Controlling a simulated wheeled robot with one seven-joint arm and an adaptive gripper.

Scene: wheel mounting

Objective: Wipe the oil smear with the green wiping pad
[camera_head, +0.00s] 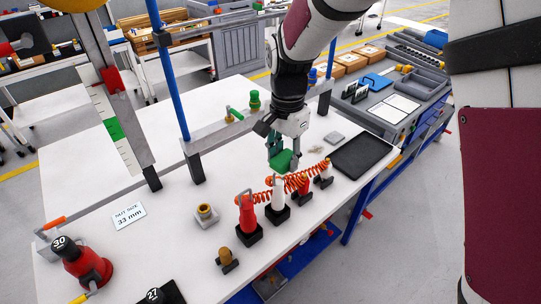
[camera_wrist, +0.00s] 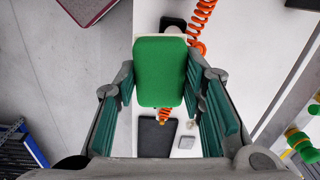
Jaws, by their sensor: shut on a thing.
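The green wiping pad (camera_head: 283,161) is held in my gripper (camera_head: 281,150) above the white table. In the wrist view the pad (camera_wrist: 160,72) sits between the two fingers of my gripper (camera_wrist: 160,88), with a pale edge behind its green face. The fingers are shut on its sides. A small tan mark, likely the oil smear (camera_head: 316,150), lies on the table to the right of my gripper, left of the black tray. In the wrist view it is small and partly unclear beyond the pad.
A black tray (camera_head: 362,156) and a small grey square (camera_head: 335,137) lie near the mark. Red and white bottles (camera_head: 247,214) with an orange coiled hose (camera_head: 300,180) stand close in front of my gripper. A blue-posted frame (camera_head: 168,75) rises behind. The table's left-middle is mostly clear.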

